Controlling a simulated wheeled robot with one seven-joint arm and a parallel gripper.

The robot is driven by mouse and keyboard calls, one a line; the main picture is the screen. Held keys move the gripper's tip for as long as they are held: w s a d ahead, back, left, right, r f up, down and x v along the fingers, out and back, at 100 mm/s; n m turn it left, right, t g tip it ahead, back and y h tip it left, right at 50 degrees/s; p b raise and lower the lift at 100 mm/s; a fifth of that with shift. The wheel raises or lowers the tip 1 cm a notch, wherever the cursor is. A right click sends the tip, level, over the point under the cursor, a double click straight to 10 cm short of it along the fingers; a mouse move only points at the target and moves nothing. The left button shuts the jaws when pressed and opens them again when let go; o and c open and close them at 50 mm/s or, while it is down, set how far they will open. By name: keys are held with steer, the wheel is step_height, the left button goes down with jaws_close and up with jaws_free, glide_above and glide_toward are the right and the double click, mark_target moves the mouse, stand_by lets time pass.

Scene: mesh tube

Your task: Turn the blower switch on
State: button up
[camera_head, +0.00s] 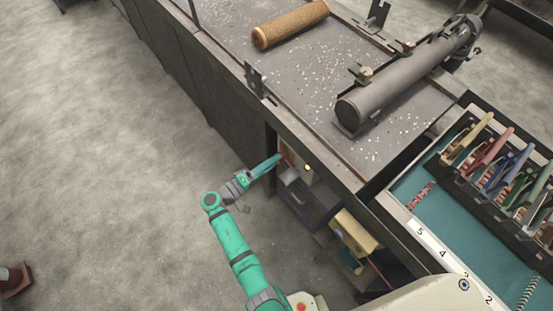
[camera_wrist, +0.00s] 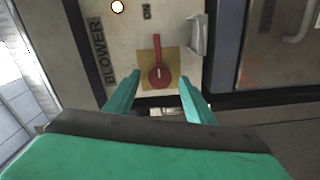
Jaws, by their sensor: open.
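The blower switch is a red knob (camera_wrist: 159,77) on a yellow plate (camera_wrist: 174,56), on a pale panel (camera_wrist: 182,10). The knob's narrow handle points up in the wrist view, towards the "ON" label (camera_wrist: 147,12). The "BLOWER" label (camera_wrist: 97,52) runs along the left. A round bright lamp (camera_wrist: 118,6) with an orange rim shows at the top. My gripper (camera_wrist: 160,78) is open, its two green fingers on either side of the knob's lower part, with gaps visible. In the head view my gripper (camera_head: 277,159) is at the panel below the bench edge; it hides the knob there.
A grey metal bracket (camera_wrist: 196,35) juts out right of the switch. Above the panel is the bench top (camera_head: 290,85) with a mesh tube (camera_head: 290,24) and a dark cylinder (camera_head: 405,85). A yellow box (camera_head: 355,232) sits below right. Open floor (camera_head: 110,160) lies left.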

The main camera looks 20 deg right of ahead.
steer(key=v, duration=0.8)
stand_by(0.4)
steer(key=s+d+f+n+y, duration=0.15)
steer(key=s+f+y, duration=0.3)
steer(key=f, duration=0.45)
steer(key=s+a+f+n+t+y, duration=0.1)
steer(key=s+a+f+y, duration=0.2)
steer(key=s, duration=0.5)
steer(key=s+a+f+n+t+y, duration=0.1)
steer(key=s+a+f+y, duration=0.15)
steer(key=s+y, duration=0.35)
steer(key=s+a+r+m+t+y, duration=0.2)
steer(key=s+a+r+t+y, duration=0.15)
steer(key=s+r, duration=0.6)
steer(key=s+r+m+t, duration=0.1)
steer(key=r+t, duration=0.1)
steer(key=r, duration=0.8)
steer(key=s+d+r+m+t, duration=0.1)
steer(key=s+r, duration=0.1)
steer(key=r, duration=0.9)
steer(key=shift+s+r+m+t, duration=0.2)
steer(key=shift+s+m+t, duration=0.15)
